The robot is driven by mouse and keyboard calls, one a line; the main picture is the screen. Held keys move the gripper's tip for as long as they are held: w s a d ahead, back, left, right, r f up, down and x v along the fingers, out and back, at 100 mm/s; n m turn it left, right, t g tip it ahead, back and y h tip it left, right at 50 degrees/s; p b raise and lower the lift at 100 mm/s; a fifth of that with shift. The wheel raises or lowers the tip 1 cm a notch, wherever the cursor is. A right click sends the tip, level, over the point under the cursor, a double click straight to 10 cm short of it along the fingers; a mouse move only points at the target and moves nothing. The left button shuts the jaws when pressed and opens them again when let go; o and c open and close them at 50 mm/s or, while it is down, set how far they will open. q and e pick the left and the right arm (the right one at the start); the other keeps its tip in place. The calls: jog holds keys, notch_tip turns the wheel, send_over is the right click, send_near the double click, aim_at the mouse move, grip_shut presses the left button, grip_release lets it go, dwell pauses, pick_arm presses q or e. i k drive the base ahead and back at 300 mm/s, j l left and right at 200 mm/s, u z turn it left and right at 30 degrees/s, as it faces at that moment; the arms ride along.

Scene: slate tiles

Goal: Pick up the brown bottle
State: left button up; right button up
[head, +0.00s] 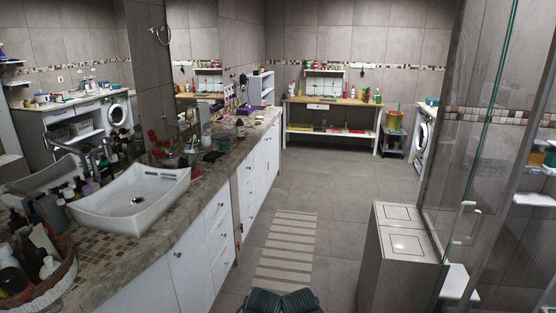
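I cannot single out the brown bottle for certain at this distance. A small dark bottle (240,129) stands upright on the stone counter (215,178), beyond the white sink. More dark bottles (85,187) stand in a group behind the left side of the sink; their colours are hard to tell. A wicker basket (52,289) at the lower left corner holds several bottles and is cut off by the picture edge. Neither of my grippers is in view.
The white sink (135,200) sits on the counter, above white cabinets (203,240). A striped mat (287,250) lies on open tiled floor. A grey tiled block (395,260) and a glass panel (478,130) stand at right. A wooden-topped table (335,102) is at the back.

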aim_at(240, 127)
jog(key=i, duration=3.7)
jog(key=i+j+z, duration=0.25)
jog(key=i, duration=0.8)
jog(key=i+l, duration=0.05)
jog(key=l, duration=0.05)
